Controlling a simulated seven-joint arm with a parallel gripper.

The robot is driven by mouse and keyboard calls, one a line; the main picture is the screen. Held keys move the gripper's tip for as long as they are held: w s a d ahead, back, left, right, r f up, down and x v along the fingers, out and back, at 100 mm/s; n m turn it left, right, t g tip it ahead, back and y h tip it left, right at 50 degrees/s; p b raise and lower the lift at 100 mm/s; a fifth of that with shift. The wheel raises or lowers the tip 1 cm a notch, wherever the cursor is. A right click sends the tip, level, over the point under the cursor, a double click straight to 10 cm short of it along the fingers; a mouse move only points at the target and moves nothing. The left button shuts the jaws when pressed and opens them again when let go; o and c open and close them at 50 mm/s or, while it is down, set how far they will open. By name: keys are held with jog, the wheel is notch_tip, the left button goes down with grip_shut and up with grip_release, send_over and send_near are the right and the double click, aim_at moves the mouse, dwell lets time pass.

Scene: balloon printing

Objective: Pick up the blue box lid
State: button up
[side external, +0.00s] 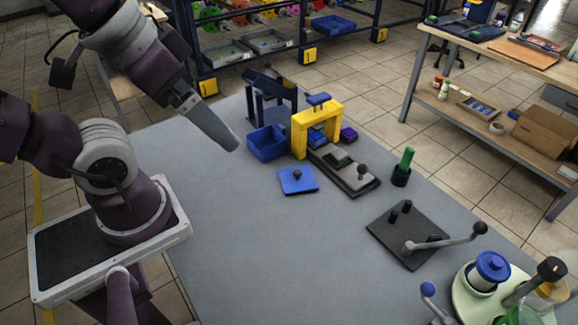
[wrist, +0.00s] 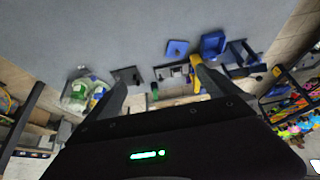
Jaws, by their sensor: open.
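The blue box lid (side external: 298,181) is a flat square with a dark round knob on top. It lies flat on the grey table, in front of the open blue box (side external: 266,145). In the wrist view the lid (wrist: 177,48) and the box (wrist: 213,43) appear small near the top, right of centre. My gripper (side external: 230,145) is raised above the table, up and to the left of the lid in the side view, and touches nothing. In the wrist view its two fingers are spread wide apart with nothing between them (wrist: 162,78).
A yellow press frame (side external: 317,128) on a grey base stands beside the box, with a dark blue stand (side external: 270,95) behind. A green-handled tool (side external: 404,167) and a black plate with a lever (side external: 408,234) are to the right. The table's left part (side external: 215,220) is clear.

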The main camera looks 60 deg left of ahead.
jog(key=w+a+f+m+g, duration=0.1)
jog(key=w+a+m, duration=0.1)
jog(key=w+m, duration=0.3)
jog(key=m+g+y, duration=0.1)
jog(key=m+g, duration=0.3)
jog(key=m, duration=1)
send_over(298, 171)
jog(key=d, duration=0.1)
notch_tip(298, 171, down, 19)
jog(key=shift+m, duration=0.6)
jog(key=f, duration=0.7)
jog(key=a+f, duration=0.1)
jog(key=f, duration=0.2)
jog(key=shift+f, duration=0.15)
jog(key=c, duration=1.2)
notch_tip(298, 171, up, 16)
jog(key=shift+f, duration=0.2)
jog(key=a+n, duration=0.4)
jog(key=a, duration=1.1)
jog(key=shift+g, duration=0.4)
jog(key=shift+f, duration=4.9)
